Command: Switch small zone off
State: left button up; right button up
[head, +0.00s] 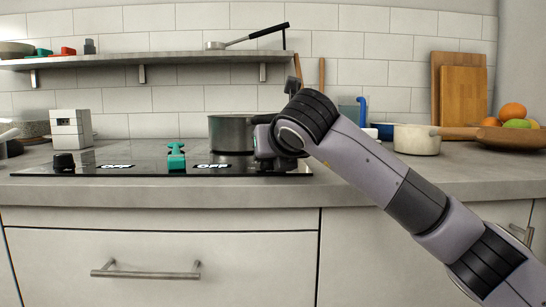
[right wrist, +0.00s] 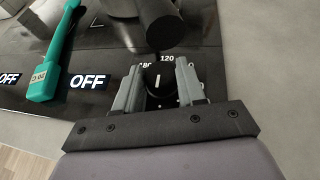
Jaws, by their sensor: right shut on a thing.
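A black knob (right wrist: 158,92) with a white line stands at the right end of the black cooktop (head: 120,173). My right gripper (right wrist: 159,72) is shut on it, with one grey finger on each side. The line runs roughly straight along the fingers in the right wrist view. Beside the knob, small markings with "120" show; part is hidden. In the head view my right wrist (head: 283,140) covers this knob. Another black knob (head: 64,161) is at the cooktop's left end. Two lit displays read "OFF", a left one (head: 117,166) and a right one (head: 213,166). My left gripper is out of view.
A grey pot (head: 232,132) stands on the cooktop; a dark handle (right wrist: 158,22) reaches just beyond the gripped knob. A green utensil (head: 176,157) lies across the cooktop between the displays. A cream saucepan (head: 415,139) and a fruit bowl (head: 510,136) stand right of my arm.

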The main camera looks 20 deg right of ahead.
dwell(0.4)
jog(key=o, duration=1.1)
jog(key=shift+c, duration=0.2)
jog(key=shift+s, duration=0.1)
jog(key=shift+s+r, duration=0.15)
jog(key=shift+s, duration=0.05)
jog(key=p+v, duration=0.1)
jog(key=v, duration=0.4)
jog(key=shift+s+r, duration=0.15)
jog(key=shift+s, duration=0.15)
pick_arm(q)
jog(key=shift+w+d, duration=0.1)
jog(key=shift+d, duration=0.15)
pick_arm(e)
jog(key=shift+s+r, duration=0.1)
jog(key=shift+s, duration=0.3)
jog(key=shift+a, duration=0.1)
